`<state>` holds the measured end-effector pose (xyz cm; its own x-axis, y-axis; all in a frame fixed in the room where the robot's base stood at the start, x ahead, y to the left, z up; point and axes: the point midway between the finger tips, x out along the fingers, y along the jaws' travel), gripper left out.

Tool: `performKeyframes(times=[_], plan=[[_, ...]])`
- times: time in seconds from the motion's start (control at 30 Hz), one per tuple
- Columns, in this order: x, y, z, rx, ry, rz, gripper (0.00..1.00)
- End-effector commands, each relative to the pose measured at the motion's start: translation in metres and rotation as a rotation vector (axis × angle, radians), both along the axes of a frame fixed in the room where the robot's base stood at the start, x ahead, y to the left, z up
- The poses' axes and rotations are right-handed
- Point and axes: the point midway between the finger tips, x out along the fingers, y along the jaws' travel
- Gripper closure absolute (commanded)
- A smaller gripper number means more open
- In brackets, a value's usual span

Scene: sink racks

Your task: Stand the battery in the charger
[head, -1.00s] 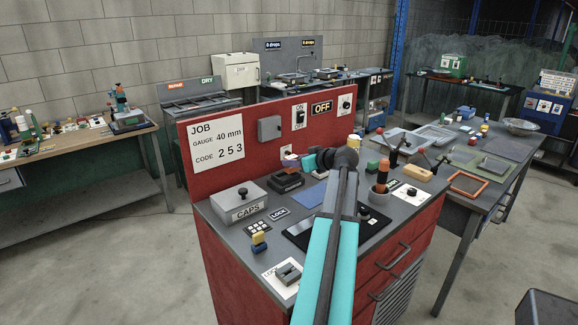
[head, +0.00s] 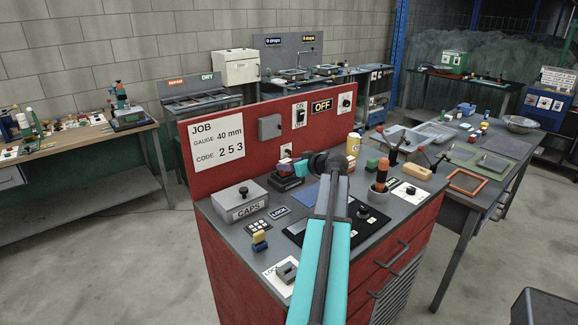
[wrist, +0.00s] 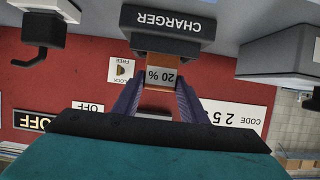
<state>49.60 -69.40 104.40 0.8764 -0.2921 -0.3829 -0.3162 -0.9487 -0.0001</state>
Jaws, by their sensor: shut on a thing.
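The charger (wrist: 165,28) is a dark block labelled CHARGER, upside down at the top of the wrist view. In the head view the charger (head: 284,185) sits on the grey bench top by the red panel. The battery (wrist: 161,77), orange-brown with a "20 %" label, is between the fingers of my gripper (wrist: 158,98). My gripper is shut on it, directly over the charger. The battery's lower end meets the charger's edge in the picture; how deep it sits is hidden. In the head view my gripper (head: 297,167) is partly covered by my arm.
A CAPS box (head: 240,203) stands left of the charger. A blue mat (head: 308,195) lies to its right. The red panel (wrist: 60,80) rises behind, with a FREE sign (wrist: 123,70) and a grey wall box (head: 270,127).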

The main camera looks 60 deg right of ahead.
Motion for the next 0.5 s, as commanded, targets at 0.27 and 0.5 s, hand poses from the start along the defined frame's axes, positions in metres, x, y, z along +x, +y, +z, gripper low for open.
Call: performKeyframes(times=[0.27, 0.5], plan=[[-0.001, -0.0009, -0.0083, -0.001, -0.002, -0.003, 0.92], [-0.0009, -0.001, -0.0091, -0.001, -0.002, -0.002, 0.92]])
